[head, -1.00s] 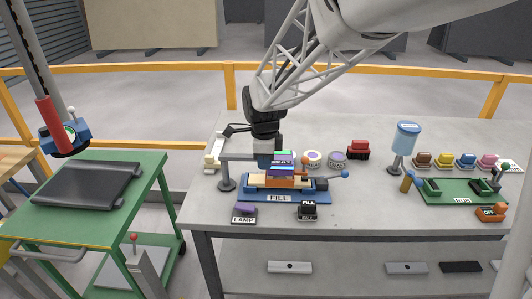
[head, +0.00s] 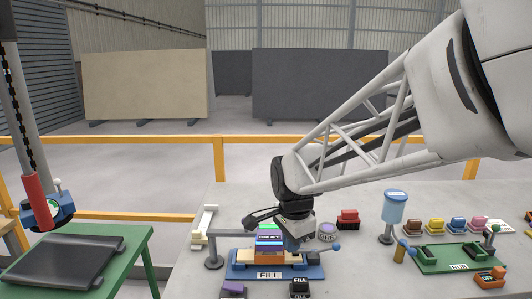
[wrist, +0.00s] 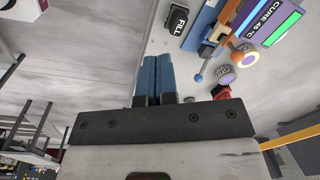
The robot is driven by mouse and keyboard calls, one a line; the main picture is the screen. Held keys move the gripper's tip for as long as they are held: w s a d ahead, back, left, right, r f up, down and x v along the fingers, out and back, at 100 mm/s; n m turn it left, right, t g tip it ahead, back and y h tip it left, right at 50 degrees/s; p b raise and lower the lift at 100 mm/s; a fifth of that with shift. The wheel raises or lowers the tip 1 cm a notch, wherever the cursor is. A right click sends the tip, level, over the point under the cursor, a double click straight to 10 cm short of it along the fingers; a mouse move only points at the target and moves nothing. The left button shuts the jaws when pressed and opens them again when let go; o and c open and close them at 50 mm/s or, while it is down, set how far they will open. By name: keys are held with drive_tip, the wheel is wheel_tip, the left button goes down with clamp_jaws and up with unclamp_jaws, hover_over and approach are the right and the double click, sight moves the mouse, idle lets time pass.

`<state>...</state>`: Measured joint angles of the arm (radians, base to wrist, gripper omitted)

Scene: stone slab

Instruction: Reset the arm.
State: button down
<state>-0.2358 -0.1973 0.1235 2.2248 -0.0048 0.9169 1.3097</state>
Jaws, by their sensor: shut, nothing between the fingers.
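My gripper (wrist: 157,68) is shut and empty, its two blue fingers side by side in the wrist view. In the head view my gripper (head: 298,236) is tilted over the right part of the blue FILL fixture (head: 237,270), partly hiding it. The head view does not clearly show whether it touches the fixture. The fixture holds a tan block and a lit display (head: 269,240). The display also shows in the wrist view (wrist: 274,18), reading CURE.
A black FILL block (head: 300,288) and a purple block (head: 233,289) sit in front. A green cart (head: 132,254) is at left.

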drive_tip(key=s+d+r+n+t, duration=0.1)
drive_tip(key=s+d+n, duration=0.5)
drive_tip(key=s, duration=0.4)
drive_tip(key=s+d+r+n, duration=0.1)
drive_tip(key=s+d+n, duration=0.5)
drive_tip(key=s, duration=0.5)
drive_tip(key=shift+d+t, duration=0.25)
drive_tip(key=shift+t, duration=0.15)
